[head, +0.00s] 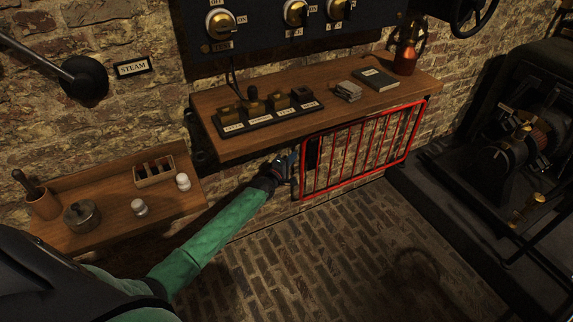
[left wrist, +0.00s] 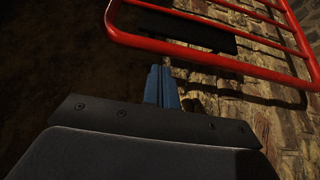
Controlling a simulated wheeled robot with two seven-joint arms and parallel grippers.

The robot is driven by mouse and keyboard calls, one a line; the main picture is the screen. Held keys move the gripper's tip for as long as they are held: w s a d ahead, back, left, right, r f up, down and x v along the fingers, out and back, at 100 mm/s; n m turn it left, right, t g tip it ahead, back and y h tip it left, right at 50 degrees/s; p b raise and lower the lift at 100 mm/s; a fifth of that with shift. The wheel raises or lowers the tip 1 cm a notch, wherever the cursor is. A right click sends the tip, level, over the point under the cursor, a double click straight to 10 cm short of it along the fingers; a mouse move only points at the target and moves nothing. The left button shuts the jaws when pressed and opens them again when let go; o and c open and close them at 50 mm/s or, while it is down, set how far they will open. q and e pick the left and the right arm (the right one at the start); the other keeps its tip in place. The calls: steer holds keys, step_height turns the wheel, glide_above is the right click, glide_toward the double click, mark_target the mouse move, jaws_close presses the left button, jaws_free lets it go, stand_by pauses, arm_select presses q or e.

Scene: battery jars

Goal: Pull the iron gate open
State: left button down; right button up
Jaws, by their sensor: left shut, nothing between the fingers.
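The red barred iron gate (head: 358,150) stands under the wooden shelf, in front of the brick wall. A dark plate (head: 313,153) sits at its left end. My left gripper (head: 286,165) is just left of the gate's left edge, below the shelf. In the left wrist view, the blue fingers (left wrist: 161,88) are together with nothing between them. The gate's red frame (left wrist: 205,58) shows beyond and above the fingertips, apart from them in that picture. The dark plate (left wrist: 190,30) also shows behind the red bars. My right gripper is not in view.
The wooden shelf (head: 240,147) above the gate carries several labelled switches, a notebook (head: 378,79) and a reddish bottle (head: 405,58). A lower shelf (head: 95,236) at left holds jars and a small box. Dark machinery (head: 520,150) stands at right. The brick floor (head: 310,265) before the gate is clear.

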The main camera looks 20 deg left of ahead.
arm_select(q)
steer(key=shift+w+d, duration=0.15)
steer(key=shift+w, duration=0.6)
steer(key=shift+w+d, duration=0.1)
steer(key=shift+w, duration=0.65)
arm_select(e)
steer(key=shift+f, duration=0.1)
